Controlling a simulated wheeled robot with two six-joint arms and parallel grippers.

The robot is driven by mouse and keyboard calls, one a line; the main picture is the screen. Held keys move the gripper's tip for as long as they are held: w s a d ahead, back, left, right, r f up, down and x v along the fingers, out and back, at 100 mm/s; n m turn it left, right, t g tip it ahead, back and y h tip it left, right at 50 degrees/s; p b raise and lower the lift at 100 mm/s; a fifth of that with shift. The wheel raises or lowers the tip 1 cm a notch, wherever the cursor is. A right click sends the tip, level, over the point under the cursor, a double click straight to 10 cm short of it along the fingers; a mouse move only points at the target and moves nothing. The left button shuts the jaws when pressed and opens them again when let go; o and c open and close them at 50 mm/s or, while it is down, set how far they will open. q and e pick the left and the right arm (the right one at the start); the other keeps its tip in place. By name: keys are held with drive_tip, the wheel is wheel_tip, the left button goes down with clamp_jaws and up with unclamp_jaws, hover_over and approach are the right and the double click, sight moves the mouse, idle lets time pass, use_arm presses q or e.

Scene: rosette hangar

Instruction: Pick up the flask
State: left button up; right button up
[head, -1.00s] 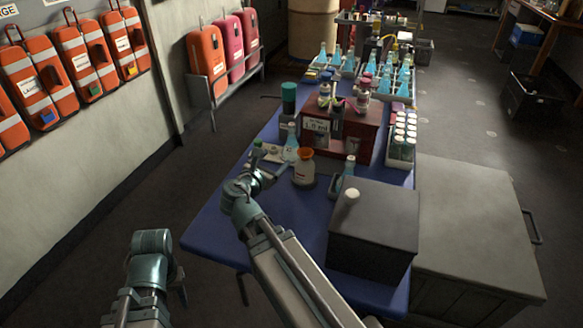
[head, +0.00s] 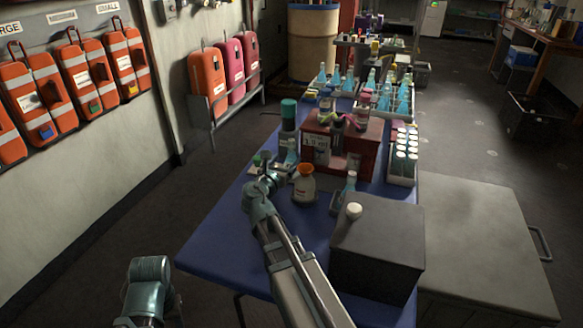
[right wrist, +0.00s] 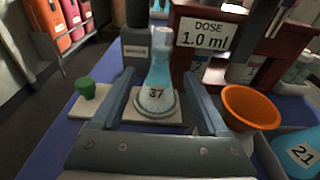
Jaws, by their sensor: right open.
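The flask (right wrist: 158,88), numbered 37 and holding pale blue liquid, stands upright on a small pale square base in the right wrist view. It also shows in the head view (head: 291,156), partly hidden behind my right gripper. My right gripper (right wrist: 160,76) is open, with one finger on each side of the flask's lower part. I see a gap on the left; I cannot tell whether either finger touches it. In the head view my right gripper (head: 274,173) is low over the table. My left arm is at the lower left, its fingers not clearly shown.
A bottle with an orange funnel (right wrist: 250,107) stands close right of my right gripper. A green stopper (right wrist: 87,88) sits at left. A red-brown rack (head: 352,150) stands behind, and a dark box (head: 378,245) at the table's front right.

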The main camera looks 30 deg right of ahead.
sight(290, 155)
drive_tip(key=shift+b+x, duration=0.4)
drive_tip(key=shift+x, duration=2.55)
drive_tip(key=shift+a, duration=0.1)
drive_tip(key=shift+c, duration=0.3)
clamp_jaws()
